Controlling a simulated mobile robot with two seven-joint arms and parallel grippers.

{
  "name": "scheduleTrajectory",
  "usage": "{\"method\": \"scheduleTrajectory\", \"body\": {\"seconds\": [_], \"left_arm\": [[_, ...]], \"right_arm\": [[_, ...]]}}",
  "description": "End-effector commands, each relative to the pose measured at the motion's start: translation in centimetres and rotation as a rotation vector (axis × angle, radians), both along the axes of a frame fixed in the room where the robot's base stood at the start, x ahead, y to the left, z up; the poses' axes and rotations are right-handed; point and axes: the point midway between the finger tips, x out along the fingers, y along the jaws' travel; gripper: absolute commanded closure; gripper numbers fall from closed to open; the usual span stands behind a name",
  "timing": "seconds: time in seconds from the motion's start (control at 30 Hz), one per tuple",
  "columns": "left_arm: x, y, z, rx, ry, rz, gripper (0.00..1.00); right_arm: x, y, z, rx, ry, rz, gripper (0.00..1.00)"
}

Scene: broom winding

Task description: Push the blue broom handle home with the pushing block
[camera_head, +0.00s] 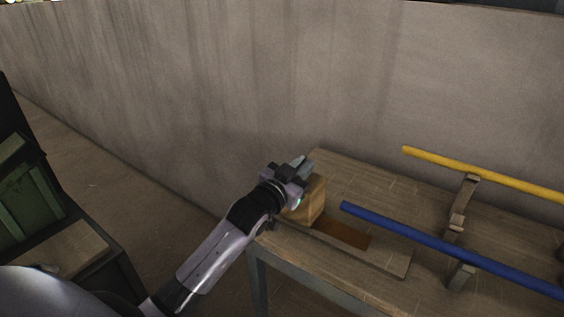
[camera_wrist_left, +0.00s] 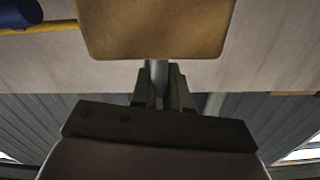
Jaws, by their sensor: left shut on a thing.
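The blue broom handle (camera_head: 440,243) lies across a wooden stand on the workbench, its near-left end pointing toward the pushing block. The pushing block (camera_head: 315,201) is a wooden cube at the left end of the bench, with a gap between it and the handle's end. My left gripper (camera_head: 298,174) is at the block's upper left side. In the left wrist view the gripper (camera_wrist_left: 160,82) is shut on a grey post at the block (camera_wrist_left: 155,28). The blue handle's end (camera_wrist_left: 18,12) shows at the upper left there. My right gripper is in neither view.
A yellow handle (camera_head: 480,173) rests on the notched wooden stand (camera_head: 458,222), behind the blue one. A flat board with a brown strip (camera_head: 342,233) lies on the workbench (camera_head: 370,190). A concrete wall (camera_head: 270,80) stands behind. A dark green crate (camera_head: 30,200) is at the left.

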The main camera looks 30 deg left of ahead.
Motion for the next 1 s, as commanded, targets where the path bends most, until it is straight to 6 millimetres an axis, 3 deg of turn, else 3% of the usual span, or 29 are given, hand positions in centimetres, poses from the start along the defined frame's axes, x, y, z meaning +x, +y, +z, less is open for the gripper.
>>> {"method": "scheduleTrajectory", "body": {"seconds": [0.1, 0.23, 0.63, 0.67, 0.73, 1.0], "left_arm": [[-0.3, -2.3, -0.3, -0.005, 0.012, -0.004, 1.0], [-0.4, -3.6, -0.3, -0.003, 0.013, -0.003, 1.0], [-0.4, -4.1, -0.4, 0.001, 0.012, -0.001, 1.0], [-0.4, -4.1, -0.4, 0.001, 0.012, -0.001, 0.82], [-0.4, -4.1, -0.4, 0.001, 0.012, -0.001, 0.6], [-0.4, -4.0, -0.2, 0.0, 0.006, 0.0, 0.6]], "right_arm": [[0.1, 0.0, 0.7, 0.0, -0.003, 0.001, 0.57], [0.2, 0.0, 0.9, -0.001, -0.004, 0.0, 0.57], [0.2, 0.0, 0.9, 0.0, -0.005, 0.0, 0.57], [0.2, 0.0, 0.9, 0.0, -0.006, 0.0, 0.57], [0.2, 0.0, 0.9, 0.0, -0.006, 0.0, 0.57], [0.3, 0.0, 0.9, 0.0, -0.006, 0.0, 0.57]]}}
